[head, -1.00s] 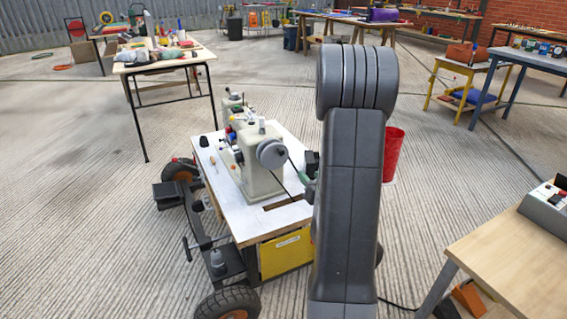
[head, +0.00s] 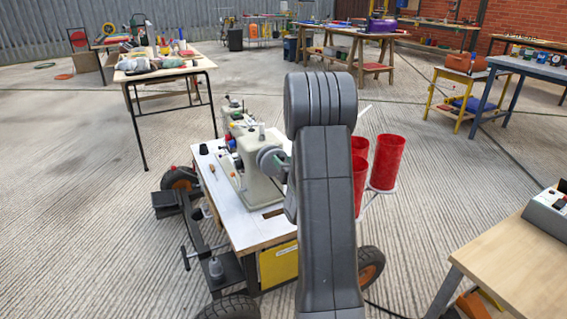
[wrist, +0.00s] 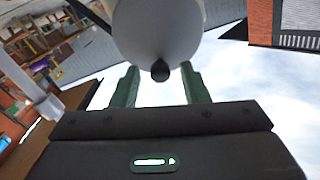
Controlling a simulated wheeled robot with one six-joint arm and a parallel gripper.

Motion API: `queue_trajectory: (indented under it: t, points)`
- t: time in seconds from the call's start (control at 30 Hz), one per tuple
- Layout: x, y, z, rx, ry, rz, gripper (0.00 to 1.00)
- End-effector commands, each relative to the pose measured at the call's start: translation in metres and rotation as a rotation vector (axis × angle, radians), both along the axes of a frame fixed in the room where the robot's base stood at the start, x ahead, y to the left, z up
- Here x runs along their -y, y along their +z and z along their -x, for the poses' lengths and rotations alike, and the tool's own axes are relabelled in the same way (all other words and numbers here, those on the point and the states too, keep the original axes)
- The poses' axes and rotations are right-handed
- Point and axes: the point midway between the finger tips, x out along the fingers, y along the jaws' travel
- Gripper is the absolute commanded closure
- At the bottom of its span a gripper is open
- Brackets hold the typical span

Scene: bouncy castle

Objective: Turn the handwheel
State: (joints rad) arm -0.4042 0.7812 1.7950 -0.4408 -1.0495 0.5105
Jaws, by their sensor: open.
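A cream sewing machine (head: 258,185) stands on a white-topped cart. Its grey handwheel (head: 270,160) is on the side facing my arm and partly covered by it. In the wrist view, a large pale round part (wrist: 160,30), which looks like the handwheel, fills the top centre, with a small dark knob (wrist: 160,71) at its lower edge. My gripper (wrist: 160,82) has two green fingers apart, one on each side below the knob. Whether a finger touches it I cannot tell. In the head view my arm hides most of the gripper.
The cart's white top (head: 240,228) has a long slot and rides on black wheels (head: 229,306). Red cylinders (head: 387,162) stand just right of my arm. A wooden table (head: 515,265) is at the right front. Concrete floor is open to the left.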

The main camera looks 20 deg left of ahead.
Motion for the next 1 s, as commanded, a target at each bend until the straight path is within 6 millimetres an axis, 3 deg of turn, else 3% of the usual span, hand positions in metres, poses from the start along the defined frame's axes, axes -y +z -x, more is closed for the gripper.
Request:
queue_trajectory:
  t: [0.4, 0.6, 1.0]
  points:
    - [-0.0059, 0.0003, -0.0056, 0.000, 0.000, 0.000, 0.61]
    - [-0.0057, 0.0003, -0.0055, 0.000, 0.000, 0.000, 1.00]
    - [-0.0094, -0.0035, -0.0018, 0.101, 0.001, 0.095, 1.00]
